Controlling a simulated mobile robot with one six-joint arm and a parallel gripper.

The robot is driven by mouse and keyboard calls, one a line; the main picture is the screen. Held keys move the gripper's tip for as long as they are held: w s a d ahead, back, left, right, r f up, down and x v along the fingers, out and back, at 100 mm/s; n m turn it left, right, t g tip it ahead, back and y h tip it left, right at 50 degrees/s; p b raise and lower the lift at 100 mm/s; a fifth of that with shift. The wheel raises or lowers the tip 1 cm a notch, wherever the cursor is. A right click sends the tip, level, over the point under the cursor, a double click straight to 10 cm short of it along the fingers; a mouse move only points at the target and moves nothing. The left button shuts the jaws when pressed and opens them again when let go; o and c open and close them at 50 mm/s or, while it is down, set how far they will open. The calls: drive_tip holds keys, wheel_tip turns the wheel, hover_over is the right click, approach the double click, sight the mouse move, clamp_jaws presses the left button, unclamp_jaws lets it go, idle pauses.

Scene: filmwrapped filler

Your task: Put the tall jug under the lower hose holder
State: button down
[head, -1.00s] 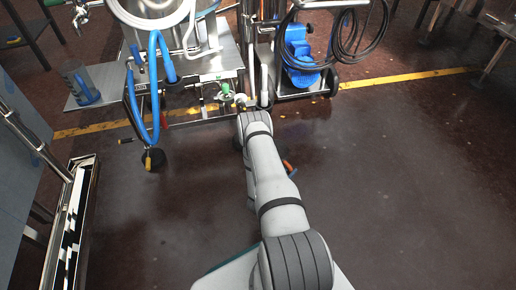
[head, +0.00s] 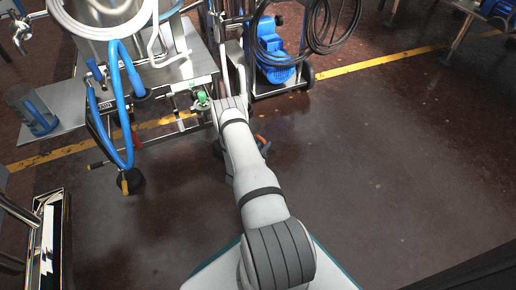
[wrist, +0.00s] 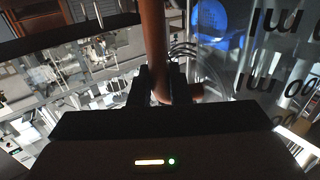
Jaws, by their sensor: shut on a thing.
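My gripper (wrist: 161,88) is shut on a brown-orange handle (wrist: 153,35) in the wrist view. A clear jug (wrist: 262,75) with dark "ml" markings fills the right of that view, beside the handle, and seems to belong to it. In the head view my forearm hides the gripper and most of this jug; only a bit of orange handle (head: 263,142) shows. Another clear jug (head: 33,112) with a blue handle stands on a steel shelf at left. A blue hose (head: 123,110) hangs in a loop on the steel machine. I cannot make out which part is the lower hose holder.
The steel machine (head: 178,72) with pipes and a green-topped valve stands ahead of my arm. A blue motor unit (head: 275,52) and coiled black cable (head: 333,25) are to its right. A steel-framed channel (head: 48,240) lies at left. The floor at right is clear.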

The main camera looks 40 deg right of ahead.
wheel_tip(320, 180, down, 3)
drive_tip(key=shift+w+d+f+b, duration=0.1)
drive_tip(key=shift+b, duration=1.05)
drive_tip(key=shift+w+f, duration=0.1)
drive_tip(key=shift+f, duration=0.15)
drive_tip(key=shift+w+r, duration=0.1)
drive_tip(key=c, duration=1.4)
unclamp_jaws()
drive_tip(key=shift+o, duration=0.2)
